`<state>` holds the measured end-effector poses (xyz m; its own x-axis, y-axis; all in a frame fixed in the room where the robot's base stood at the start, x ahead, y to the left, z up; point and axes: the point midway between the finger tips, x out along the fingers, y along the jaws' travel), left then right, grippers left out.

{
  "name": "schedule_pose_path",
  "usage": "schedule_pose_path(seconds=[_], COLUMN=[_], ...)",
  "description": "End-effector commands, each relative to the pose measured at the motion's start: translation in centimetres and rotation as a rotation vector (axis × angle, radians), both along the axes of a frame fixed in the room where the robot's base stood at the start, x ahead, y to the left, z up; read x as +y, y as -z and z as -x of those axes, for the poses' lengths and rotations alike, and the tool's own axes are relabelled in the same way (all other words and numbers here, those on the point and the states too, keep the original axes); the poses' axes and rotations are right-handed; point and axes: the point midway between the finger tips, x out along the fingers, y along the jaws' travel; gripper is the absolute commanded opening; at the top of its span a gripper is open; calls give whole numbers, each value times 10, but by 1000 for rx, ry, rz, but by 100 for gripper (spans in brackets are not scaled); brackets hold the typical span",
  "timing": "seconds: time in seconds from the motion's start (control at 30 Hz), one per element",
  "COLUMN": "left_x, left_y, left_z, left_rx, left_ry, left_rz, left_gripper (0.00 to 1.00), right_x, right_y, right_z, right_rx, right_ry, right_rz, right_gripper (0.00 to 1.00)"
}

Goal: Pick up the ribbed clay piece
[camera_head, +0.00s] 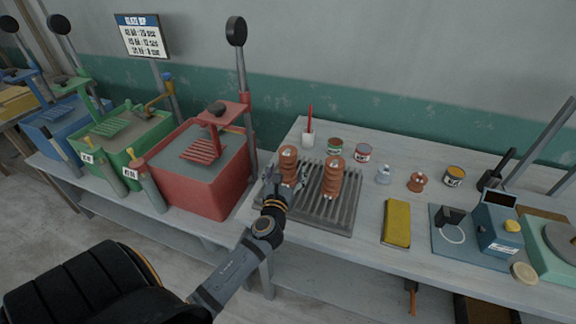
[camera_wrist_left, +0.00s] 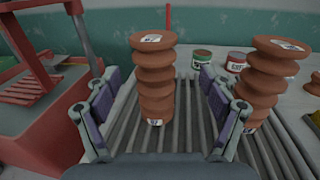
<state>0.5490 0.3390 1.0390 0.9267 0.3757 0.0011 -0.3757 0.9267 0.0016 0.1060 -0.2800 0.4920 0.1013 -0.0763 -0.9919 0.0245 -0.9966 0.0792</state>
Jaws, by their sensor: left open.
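Two tall ribbed reddish-brown clay pieces stand upright on a grey slatted rack (camera_head: 345,215). The left one (camera_head: 288,160) is just ahead of my left gripper (camera_head: 283,184), which partly covers its lower part. The right one (camera_head: 332,175) stands beside it. In the left wrist view the left piece (camera_wrist_left: 155,85) shows between and beyond my open fingers, with nothing held. The right piece (camera_wrist_left: 264,75) stands outside the right finger. Both have small white labels at top and bottom. A smaller reddish-brown ribbed piece (camera_head: 416,182) stands farther right on the table. My right gripper is not in view.
A red tub (camera_head: 200,190) stands close left of the rack, with green (camera_head: 112,150) and blue tubs beyond. A yellow block (camera_head: 397,222) and blue device (camera_head: 497,228) lie to the right.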

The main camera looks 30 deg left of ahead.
Motion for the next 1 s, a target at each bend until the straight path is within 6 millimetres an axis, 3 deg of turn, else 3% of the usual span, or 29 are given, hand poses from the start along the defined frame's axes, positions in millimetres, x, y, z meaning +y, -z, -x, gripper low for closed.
schedule_pose_path(seconds=[0.23,0.4,0.53,0.77,1.0], left_x=[6,23,29,30,30], left_y=[-2,-12,-7,-6,-6], left_z=[-11,-34,-49,-52,-52], left_rx=[0,-1,0,1,1], left_ry=[-1,-2,-1,0,0], left_rz=[0,-1,3,3,3], left_gripper=[82,82,82,82,54], right_x=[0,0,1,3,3], right_y=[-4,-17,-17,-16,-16], right_z=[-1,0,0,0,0], right_rx=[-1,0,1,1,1], right_ry=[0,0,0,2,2], right_rz=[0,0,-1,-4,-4], right_gripper=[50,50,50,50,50])
